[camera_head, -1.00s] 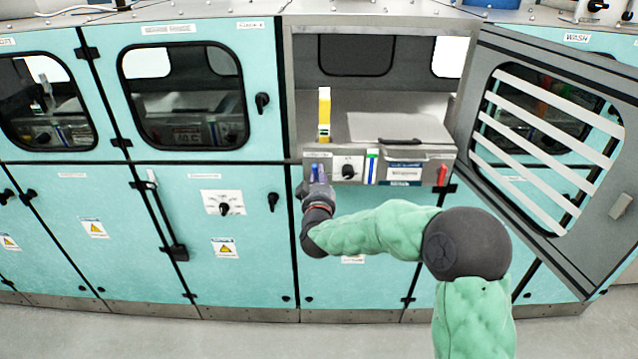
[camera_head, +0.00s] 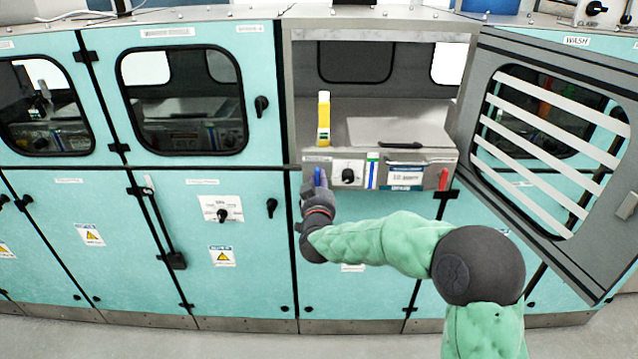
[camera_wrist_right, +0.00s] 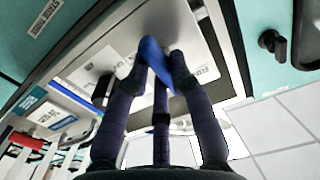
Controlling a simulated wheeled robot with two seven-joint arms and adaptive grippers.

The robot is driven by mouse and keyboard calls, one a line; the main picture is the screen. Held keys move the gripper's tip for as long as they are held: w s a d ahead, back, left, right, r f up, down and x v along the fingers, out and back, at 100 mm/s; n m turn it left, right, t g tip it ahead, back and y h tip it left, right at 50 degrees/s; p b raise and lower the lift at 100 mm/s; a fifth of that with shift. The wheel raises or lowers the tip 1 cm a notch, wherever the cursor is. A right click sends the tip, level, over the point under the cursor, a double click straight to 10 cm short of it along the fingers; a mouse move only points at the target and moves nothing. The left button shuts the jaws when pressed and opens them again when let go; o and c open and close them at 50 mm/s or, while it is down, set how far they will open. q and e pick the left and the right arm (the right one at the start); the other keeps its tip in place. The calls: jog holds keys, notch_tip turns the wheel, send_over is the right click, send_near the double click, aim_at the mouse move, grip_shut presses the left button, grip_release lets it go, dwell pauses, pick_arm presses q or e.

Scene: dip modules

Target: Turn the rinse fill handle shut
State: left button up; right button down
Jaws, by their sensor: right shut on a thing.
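The blue handle (camera_head: 320,177) is at the left end of the metal control panel (camera_head: 335,183), under the open bay. It stands roughly upright in the head view. My right gripper (camera_head: 317,190) is at this handle from below and partly covers it. In the right wrist view, my right gripper's fingers (camera_wrist_right: 157,78) are closed around the blue handle (camera_wrist_right: 154,58), one on either side. The label near it is too small to read. My left gripper is not in view.
A black knob (camera_head: 348,175) is just right of the blue handle. A red handle (camera_head: 443,179) is at the panel's right end. A yellow thing (camera_head: 324,118) stands above the panel. The slatted door (camera_head: 555,150) hangs open at the right.

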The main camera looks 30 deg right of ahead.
jog(key=c, duration=1.1)
grip_release()
jog(key=v, duration=1.2)
jog(key=shift+f, duration=0.1)
